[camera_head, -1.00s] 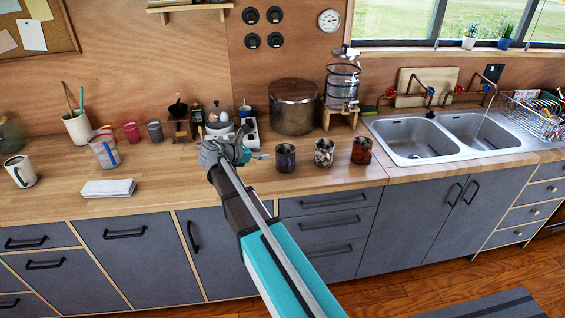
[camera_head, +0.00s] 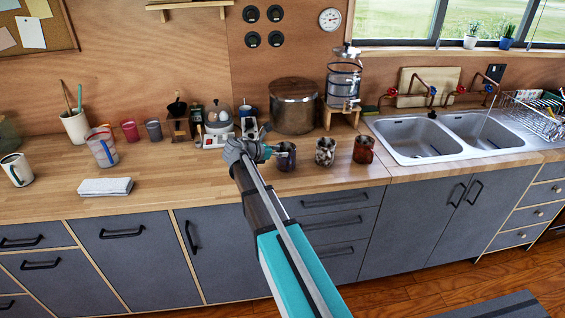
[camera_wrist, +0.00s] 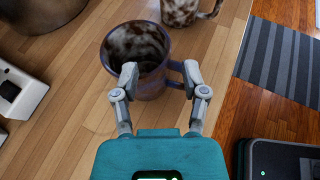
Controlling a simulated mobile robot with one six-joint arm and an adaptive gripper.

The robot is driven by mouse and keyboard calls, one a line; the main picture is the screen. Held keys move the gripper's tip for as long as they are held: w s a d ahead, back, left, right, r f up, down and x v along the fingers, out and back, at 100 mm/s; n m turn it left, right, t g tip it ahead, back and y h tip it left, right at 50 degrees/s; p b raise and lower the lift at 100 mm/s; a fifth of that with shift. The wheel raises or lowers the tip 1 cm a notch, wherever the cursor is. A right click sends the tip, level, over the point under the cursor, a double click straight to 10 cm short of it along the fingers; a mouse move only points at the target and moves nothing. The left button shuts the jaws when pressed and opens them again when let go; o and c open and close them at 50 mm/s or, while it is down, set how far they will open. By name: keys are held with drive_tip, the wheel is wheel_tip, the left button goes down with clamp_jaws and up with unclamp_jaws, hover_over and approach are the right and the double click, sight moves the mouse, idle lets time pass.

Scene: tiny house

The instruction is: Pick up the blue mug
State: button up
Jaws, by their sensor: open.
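A dark blue-purple mug (camera_head: 285,157) with a mottled inside stands upright on the wooden counter, leftmost of a row of three mugs. In the wrist view the mug (camera_wrist: 150,86) is just ahead, its handle (camera_wrist: 175,67) toward the right. My gripper (camera_head: 267,152) is at the mug's left in the head view, hiding part of it. In the wrist view my gripper (camera_wrist: 160,73) is open, its left fingertip over the mug's near side and its right fingertip beside the handle. I cannot tell if they touch. Another dark blue mug (camera_head: 247,110) stands farther back.
A brown-and-white mug (camera_head: 325,151) and a red-brown mug (camera_head: 363,150) stand to the right. A large metal pot (camera_head: 293,108) and a white appliance (camera_head: 217,136) are behind. The counter's front edge is close. Bare counter lies left, around the folded cloth (camera_head: 105,187).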

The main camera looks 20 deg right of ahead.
sight(294, 151)
drive_tip(key=shift+d, duration=0.1)
drive_tip(key=shift+b+x, duration=0.95)
drive_tip(key=shift+x, duration=1.6)
drive_tip(key=shift+s, duration=0.15)
clamp_jaws()
